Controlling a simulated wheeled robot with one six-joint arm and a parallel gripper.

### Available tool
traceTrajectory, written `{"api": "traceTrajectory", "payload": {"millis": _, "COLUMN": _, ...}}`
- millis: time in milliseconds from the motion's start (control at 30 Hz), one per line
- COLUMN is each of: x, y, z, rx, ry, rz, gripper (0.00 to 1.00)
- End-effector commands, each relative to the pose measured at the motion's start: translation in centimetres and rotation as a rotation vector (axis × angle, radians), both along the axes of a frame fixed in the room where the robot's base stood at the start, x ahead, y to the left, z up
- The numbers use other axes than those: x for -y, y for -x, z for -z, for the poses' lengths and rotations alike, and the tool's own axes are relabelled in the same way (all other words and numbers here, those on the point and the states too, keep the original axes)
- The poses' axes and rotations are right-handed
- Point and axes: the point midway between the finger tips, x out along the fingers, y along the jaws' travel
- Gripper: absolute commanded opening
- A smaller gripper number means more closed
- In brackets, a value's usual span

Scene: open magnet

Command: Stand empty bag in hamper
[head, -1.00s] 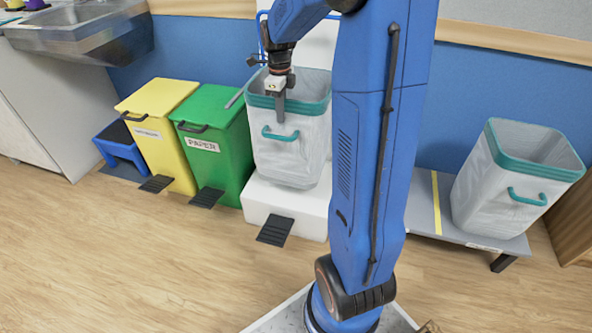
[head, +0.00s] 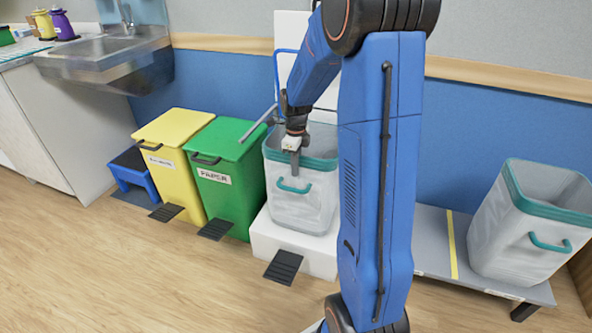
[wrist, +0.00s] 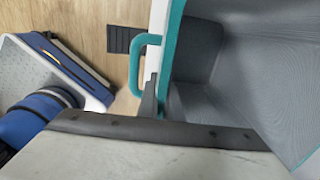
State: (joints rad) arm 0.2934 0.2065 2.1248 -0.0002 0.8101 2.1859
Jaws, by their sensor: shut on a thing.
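A pale grey-white bag with a teal rim and handle (head: 300,200) is upright at the white hamper base (head: 290,255). My gripper (head: 295,160) is shut on its front rim, above the handle. The wrist view shows the bag's teal handle (wrist: 137,65) and its empty grey inside, with a dark finger of my gripper (wrist: 150,100) at the rim. The hamper has a black pedal, a white back panel and a blue frame behind the bag. I cannot tell whether the bag's bottom rests on the base. A similar bag (head: 530,225) stands on a grey bench at right.
A green paper bin (head: 225,185) stands close to the left of the hamper, then a yellow bin (head: 170,165) and a blue step stool (head: 130,175). The grey bench (head: 435,240) has a yellow stripe. The wood floor in front is clear.

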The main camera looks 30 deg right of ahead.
Motion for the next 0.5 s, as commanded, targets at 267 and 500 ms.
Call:
{"api": "traceTrajectory", "payload": {"millis": 267, "x": 0.01, "y": -0.03, "z": 0.82, "rx": 0.001, "ry": 0.000, "rz": 0.000, "gripper": 0.00}}
{"api": "traceTrajectory", "payload": {"millis": 500, "x": 0.01, "y": -0.02, "z": 1.09, "rx": 0.000, "ry": 0.000, "rz": 0.000, "gripper": 0.17}}
